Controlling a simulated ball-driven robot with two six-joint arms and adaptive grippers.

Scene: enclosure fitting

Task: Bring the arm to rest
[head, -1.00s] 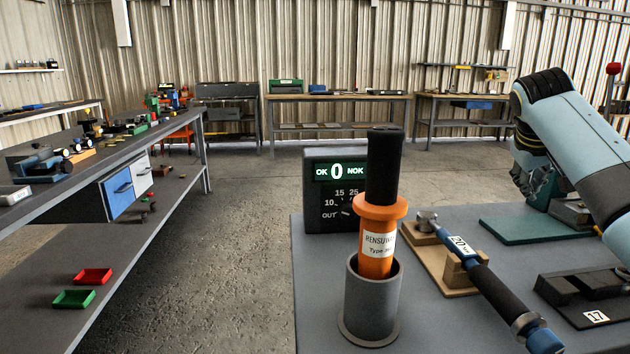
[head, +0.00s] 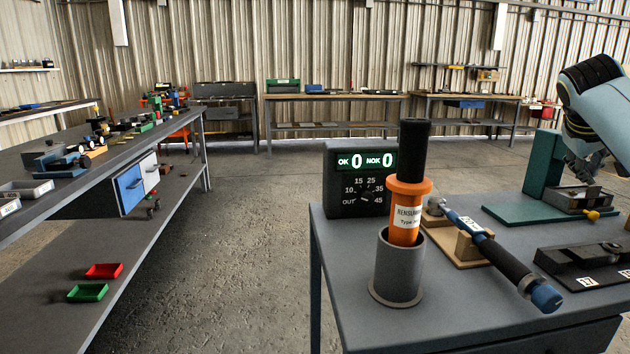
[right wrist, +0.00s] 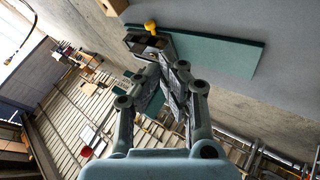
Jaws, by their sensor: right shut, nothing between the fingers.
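My right arm comes in at the right edge of the head view. Its gripper (head: 582,170) hangs in front of a green stand (head: 543,165), partly hidden by the wrist and cut by perspective. In the right wrist view the right gripper's fingers (right wrist: 172,72) are together with nothing between them. The green base plate and a small grey fixture with a yellow knob (right wrist: 150,27) show beyond the fingertips. My left gripper is in no view.
The grey bench (head: 350,262) carries a counter box (head: 360,180) reading OK 0, NOK 0. An orange, black-handled tool (head: 407,205) stands in a grey cup (head: 398,270). A blue-ended torque wrench (head: 490,250) lies on a wooden cradle.

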